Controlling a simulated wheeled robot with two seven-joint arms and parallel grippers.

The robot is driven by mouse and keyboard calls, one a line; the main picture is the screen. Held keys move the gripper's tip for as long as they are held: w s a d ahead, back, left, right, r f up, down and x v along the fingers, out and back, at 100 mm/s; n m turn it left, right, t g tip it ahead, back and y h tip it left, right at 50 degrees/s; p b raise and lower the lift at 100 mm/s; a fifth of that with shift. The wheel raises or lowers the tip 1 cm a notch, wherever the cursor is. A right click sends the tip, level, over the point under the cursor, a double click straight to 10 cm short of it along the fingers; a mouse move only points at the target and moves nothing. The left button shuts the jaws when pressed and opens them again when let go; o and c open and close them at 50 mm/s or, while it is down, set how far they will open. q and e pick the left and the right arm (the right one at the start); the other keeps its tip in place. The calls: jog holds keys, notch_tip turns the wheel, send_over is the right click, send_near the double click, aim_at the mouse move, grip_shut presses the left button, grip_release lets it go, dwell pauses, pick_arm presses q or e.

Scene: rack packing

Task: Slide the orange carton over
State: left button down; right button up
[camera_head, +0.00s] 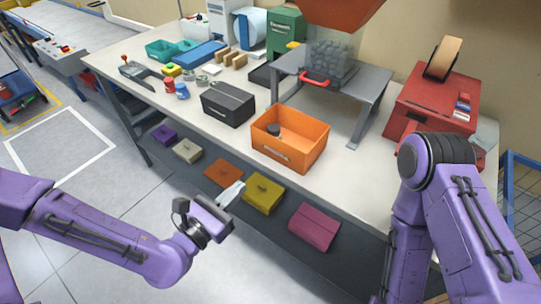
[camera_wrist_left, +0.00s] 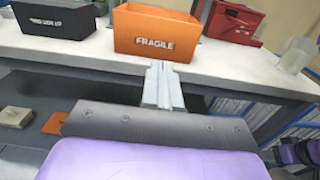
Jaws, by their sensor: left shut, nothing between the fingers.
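The orange carton (camera_head: 290,139) is an open-topped box standing upright near the front edge of the white bench, in the middle of the head view. In the left wrist view the orange carton (camera_wrist_left: 157,31) shows its front face, marked FRAGILE. My left gripper (camera_head: 231,194) is shut and empty, in front of the bench and below its top, apart from the carton. Its pale fingers (camera_wrist_left: 162,85) are together in the left wrist view, pointing toward the carton. My right arm shows at the right of the head view, but its gripper cannot be made out.
A black box (camera_head: 228,103) stands left of the carton. A grey raised stand (camera_head: 365,90) is behind it, and a red machine (camera_head: 432,100) is to the right. Several lidded boxes, including a yellow one (camera_head: 263,194), sit on the lower shelf.

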aim_at(278, 147)
pick_arm(q)
jog(key=x, duration=1.3)
jog(key=shift+d+r+p, duration=0.1)
jog(key=shift+r+p, duration=0.05)
jog(key=shift+p, duration=0.25)
jog(key=shift+w+d, duration=0.25)
jog(key=shift+w, duration=0.15)
jog(key=shift+w, duration=0.1)
